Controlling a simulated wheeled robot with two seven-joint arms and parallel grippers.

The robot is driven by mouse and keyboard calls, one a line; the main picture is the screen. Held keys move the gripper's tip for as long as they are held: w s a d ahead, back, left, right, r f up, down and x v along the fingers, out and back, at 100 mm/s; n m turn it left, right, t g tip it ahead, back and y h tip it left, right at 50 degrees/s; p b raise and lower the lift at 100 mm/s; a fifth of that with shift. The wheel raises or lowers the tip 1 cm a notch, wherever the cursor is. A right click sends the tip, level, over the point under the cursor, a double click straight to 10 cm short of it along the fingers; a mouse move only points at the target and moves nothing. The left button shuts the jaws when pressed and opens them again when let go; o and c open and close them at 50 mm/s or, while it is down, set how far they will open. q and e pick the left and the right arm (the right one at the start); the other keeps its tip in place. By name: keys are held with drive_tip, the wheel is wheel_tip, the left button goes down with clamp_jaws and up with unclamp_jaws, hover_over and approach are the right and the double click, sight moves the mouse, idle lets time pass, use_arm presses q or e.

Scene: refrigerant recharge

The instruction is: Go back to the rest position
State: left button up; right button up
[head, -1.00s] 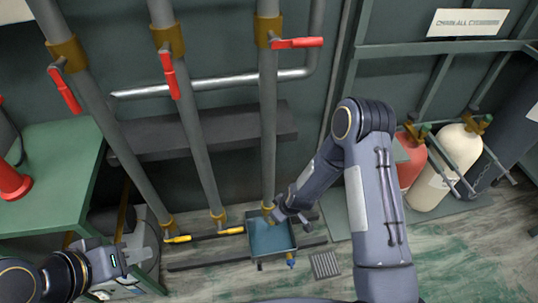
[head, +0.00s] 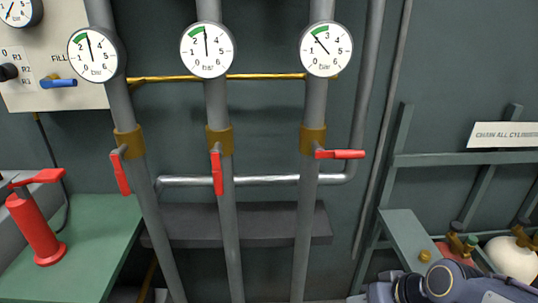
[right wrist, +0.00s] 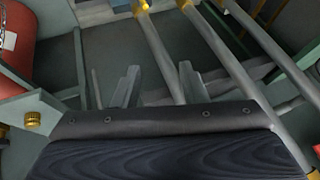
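My right gripper (right wrist: 157,84) shows in the right wrist view with its two fingers apart and nothing between them. In the head view only part of my right arm shows at the lower right, and its gripper is out of that picture. My left gripper is in neither current view. Three grey pipes carry red valve handles. The left handle (head: 121,174) and middle handle (head: 217,172) point down along their pipes. The right handle (head: 340,154) points sideways to the right.
Round gauges (head: 207,49) sit on the pipes. A green bench (head: 92,240) with a red pump-like tool (head: 36,228) stands at left. A grey shelf (head: 240,224) crosses behind the pipes. A cream cylinder (head: 512,258) stands by a rack at right.

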drive_tip(key=s+r+m, duration=0.2)
drive_tip(key=s+r, duration=0.1)
drive_tip(key=s, duration=0.9)
wheel_tip(320, 180, up, 23)
drive_tip(key=p, duration=2.3)
drive_tip(key=shift+w+d, duration=0.2)
drive_tip(key=shift+d, duration=0.25)
